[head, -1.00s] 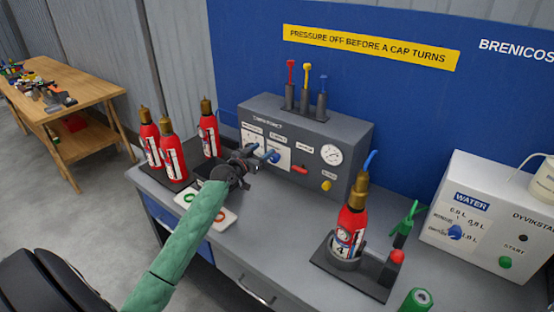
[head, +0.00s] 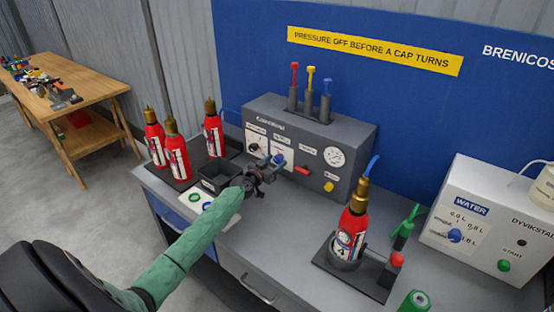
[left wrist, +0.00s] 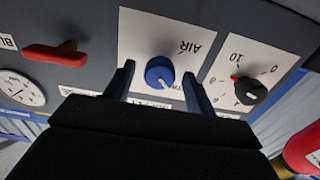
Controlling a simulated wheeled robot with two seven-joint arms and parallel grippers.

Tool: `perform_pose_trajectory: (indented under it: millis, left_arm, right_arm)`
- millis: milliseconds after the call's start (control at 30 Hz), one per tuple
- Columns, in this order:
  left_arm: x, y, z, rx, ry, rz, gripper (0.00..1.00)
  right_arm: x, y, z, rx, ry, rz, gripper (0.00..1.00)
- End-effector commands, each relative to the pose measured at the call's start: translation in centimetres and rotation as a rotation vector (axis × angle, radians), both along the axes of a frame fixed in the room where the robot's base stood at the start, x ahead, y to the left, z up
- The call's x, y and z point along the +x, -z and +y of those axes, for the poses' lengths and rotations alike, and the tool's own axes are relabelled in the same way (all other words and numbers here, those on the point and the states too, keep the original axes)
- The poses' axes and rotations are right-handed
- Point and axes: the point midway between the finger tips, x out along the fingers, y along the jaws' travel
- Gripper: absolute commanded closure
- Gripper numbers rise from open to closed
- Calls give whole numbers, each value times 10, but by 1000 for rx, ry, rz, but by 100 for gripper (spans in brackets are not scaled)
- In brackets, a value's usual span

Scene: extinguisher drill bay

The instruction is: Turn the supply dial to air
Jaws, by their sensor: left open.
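The supply dial (left wrist: 160,72) is a round blue knob on a white plate on the grey control console (head: 350,110). In the left wrist view the console appears upside down, with the word AIR above and right of the dial. A white mark shows on the lower part of the knob; lettering beside it is partly hidden, so I cannot tell its setting. My left gripper (left wrist: 158,76) is open, one finger on each side of the dial with gaps visible. In the head view my left gripper (head: 268,168) is in front of the console. My right gripper is out of view.
A black knob with a numbered scale (left wrist: 252,90) and a red lever (left wrist: 54,55) flank the dial plate. A black bin (head: 219,180) and several red extinguishers (head: 176,158) stand left. Another extinguisher (head: 349,232) stands in a holder at right.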

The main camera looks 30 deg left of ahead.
Motion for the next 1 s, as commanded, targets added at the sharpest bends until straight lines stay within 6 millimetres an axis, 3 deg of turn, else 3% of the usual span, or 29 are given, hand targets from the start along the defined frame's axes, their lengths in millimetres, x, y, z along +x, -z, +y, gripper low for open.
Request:
perform_pose_trajectory:
  millis: [200, 533, 567, 700, 800, 1000]
  left_arm:
    - [14, 0, -1, 0, 0, 1, 45]
    - [17, 0, -1, 0, 0, 0, 45]
    - [17, 0, -1, 0, 0, 0, 47]
    - [17, 0, -1, 0, 0, 0, 74]
    - [17, 0, -1, 0, 0, 0, 90]
    - [17, 1, -1, -11, 0, 1, 89]
  right_arm:
    - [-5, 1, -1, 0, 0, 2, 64]
    - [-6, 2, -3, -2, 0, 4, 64]
    - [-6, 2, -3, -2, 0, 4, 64]
    - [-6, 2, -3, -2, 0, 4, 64]
    - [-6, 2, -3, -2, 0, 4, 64]
    - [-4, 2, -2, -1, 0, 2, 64]
